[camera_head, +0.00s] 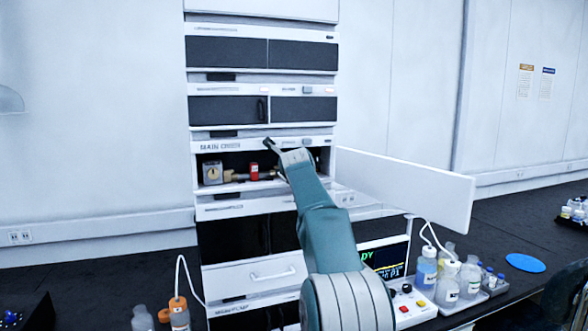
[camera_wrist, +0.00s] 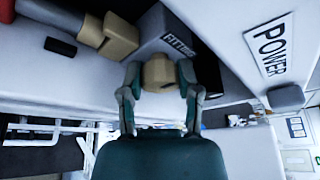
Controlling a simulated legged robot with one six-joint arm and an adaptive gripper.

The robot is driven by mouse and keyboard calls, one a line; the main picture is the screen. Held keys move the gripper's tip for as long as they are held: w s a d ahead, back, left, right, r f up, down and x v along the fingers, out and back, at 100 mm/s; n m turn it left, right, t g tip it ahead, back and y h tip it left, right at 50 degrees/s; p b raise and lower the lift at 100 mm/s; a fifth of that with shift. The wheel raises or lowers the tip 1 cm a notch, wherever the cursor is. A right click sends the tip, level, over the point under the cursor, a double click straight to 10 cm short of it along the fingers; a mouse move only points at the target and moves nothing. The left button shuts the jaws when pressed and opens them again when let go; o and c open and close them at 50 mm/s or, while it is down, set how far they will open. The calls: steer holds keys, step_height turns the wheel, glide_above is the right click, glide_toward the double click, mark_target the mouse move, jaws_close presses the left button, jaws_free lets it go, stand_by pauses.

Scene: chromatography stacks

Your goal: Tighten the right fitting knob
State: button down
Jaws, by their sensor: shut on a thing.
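My gripper (camera_wrist: 158,76) is shut on a tan fitting knob (camera_wrist: 158,71) in the wrist view, one finger on each side of it. The knob sits against a dark grey block (camera_wrist: 160,35) with a partly readable "FITTING" label. In the head view, my arm reaches into the open oven bay (camera_head: 232,158), and the arm hides the held knob and my fingertips. A red part (camera_head: 254,172) shows left of the arm.
The open white door (camera_head: 405,188) swings out to the right of my arm. A "POWER" label (camera_wrist: 271,43) is right of my gripper. Bottles (camera_head: 447,280) and a control box (camera_head: 410,305) stand below right.

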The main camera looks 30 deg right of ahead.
steer(key=shift+d+f, duration=0.1)
steer(key=shift+f, duration=0.5)
steer(key=shift+c, duration=1.5)
jaws_free()
steer(key=shift+r, duration=0.35)
steer(key=shift+s+a+r, duration=0.15)
steer(key=shift+s+a, duration=0.05)
steer(key=v, duration=0.7)
steer(key=shift+s+a, duration=0.15)
steer(key=shift+s, duration=0.05)
